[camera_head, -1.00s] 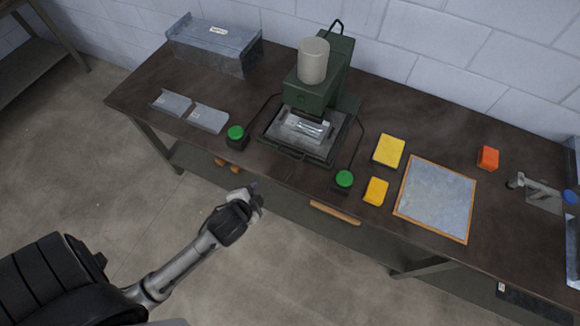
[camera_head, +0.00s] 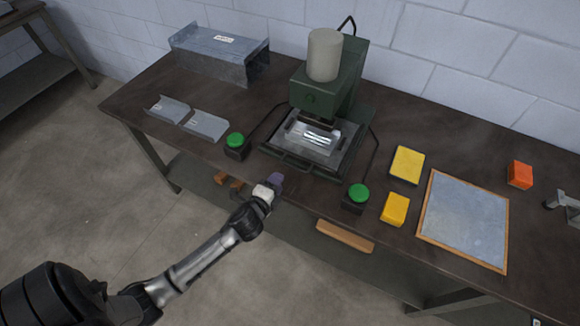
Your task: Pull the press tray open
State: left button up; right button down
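The green press (camera_head: 328,88) stands at the back middle of the bench, with a pale cylinder on top. Its tray (camera_head: 344,165) lies low at the press's base, with a handle (camera_head: 296,164) on its front edge. A shiny formed metal piece (camera_head: 318,136) sits on the tray under the press head. My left gripper (camera_head: 272,184) is in front of the bench's front edge, short of the handle and apart from it. Its fingers are small and overlap in this view, so I cannot tell whether they are open.
Green buttons (camera_head: 235,140) and (camera_head: 358,193) flank the tray on the bench (camera_head: 140,98). Yellow blocks (camera_head: 407,164), a framed metal sheet (camera_head: 465,215) and an orange block (camera_head: 520,174) lie to the right. Metal channels (camera_head: 206,125) and a long duct (camera_head: 220,52) lie left.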

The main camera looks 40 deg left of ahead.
aim_at(290, 165)
pick_arm(q)
jog(key=b+x, duration=0.1)
jog(key=x, duration=0.8)
jog(key=shift+w+f, duration=0.1)
jog(key=shift+w, duration=0.05)
jog(key=shift+c, duration=0.2)
grip_shut()
